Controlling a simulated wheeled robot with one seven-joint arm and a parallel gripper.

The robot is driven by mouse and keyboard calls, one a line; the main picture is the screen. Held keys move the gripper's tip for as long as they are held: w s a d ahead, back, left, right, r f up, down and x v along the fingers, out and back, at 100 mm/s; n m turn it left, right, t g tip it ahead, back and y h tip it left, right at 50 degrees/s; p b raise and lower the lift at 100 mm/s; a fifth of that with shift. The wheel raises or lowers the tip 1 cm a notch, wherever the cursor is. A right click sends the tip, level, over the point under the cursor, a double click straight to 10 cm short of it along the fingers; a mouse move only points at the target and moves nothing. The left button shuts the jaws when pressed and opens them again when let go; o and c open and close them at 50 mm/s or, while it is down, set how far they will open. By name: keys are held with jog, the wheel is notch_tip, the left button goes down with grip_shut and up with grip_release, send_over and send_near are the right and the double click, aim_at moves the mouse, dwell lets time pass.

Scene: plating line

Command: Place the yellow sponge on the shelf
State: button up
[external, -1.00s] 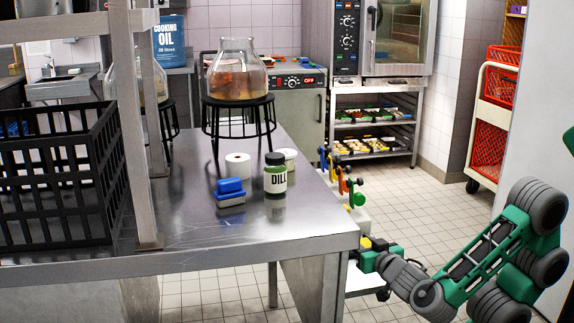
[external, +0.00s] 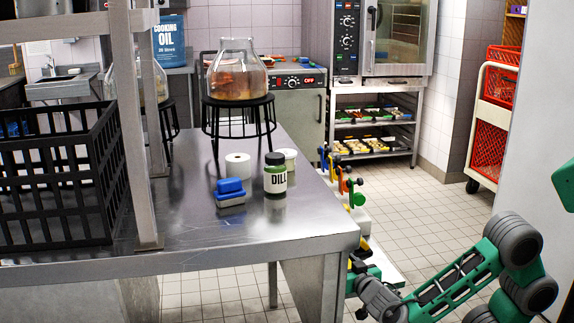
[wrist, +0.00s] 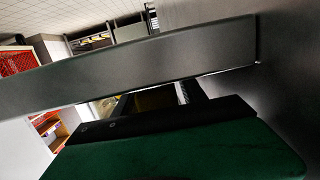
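My gripper (external: 356,266) is at the right front corner of the steel table, below the level of its top and partly hidden by the table's edge. A small yellow patch shows at its dark fingers. In the wrist view, a dull yellow block, which looks like the yellow sponge (wrist: 154,98), sits between the dark fingers. Most of it is hidden by a wide grey bar across the picture. I cannot tell for certain which surface is the shelf; a low pale ledge (external: 386,266) lies beside the table.
The steel table (external: 290,232) carries a blue block (external: 230,192), a dill jar (external: 275,180), a white roll (external: 238,166) and a black crate (external: 58,185). Bottles with coloured tops (external: 345,187) line its right side. The tiled floor (external: 440,212) at right is open.

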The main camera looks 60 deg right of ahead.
jog(key=shift+o, duration=0.4)
jog(key=shift+s, duration=0.1)
jog(key=shift+s+a+r, duration=0.15)
jog(key=shift+s+a, duration=0.1)
jog(key=shift+a, duration=0.1)
jog(key=p+v, duration=0.2)
jog(key=p, duration=0.1)
jog(key=r+p+v, duration=0.1)
jog(key=p+v, duration=0.2)
jog(key=p, duration=0.1)
jog(key=a+p, duration=0.1)
jog(key=p, duration=0.2)
jog(key=shift+s+f, duration=0.1)
jog(key=shift+s, duration=0.25)
jog(key=p+v, duration=0.1)
jog(key=p, duration=0.3)
jog(key=shift+s+a, duration=0.1)
jog(key=shift+s, duration=0.2)
jog(key=shift+f+p+v, duration=0.15)
jog(key=shift+f+v, duration=0.05)
jog(key=shift+v, duration=0.6)
jog(key=shift+f+p+v, duration=0.15)
jog(key=shift+f+v, duration=0.05)
jog(key=shift+v, duration=0.55)
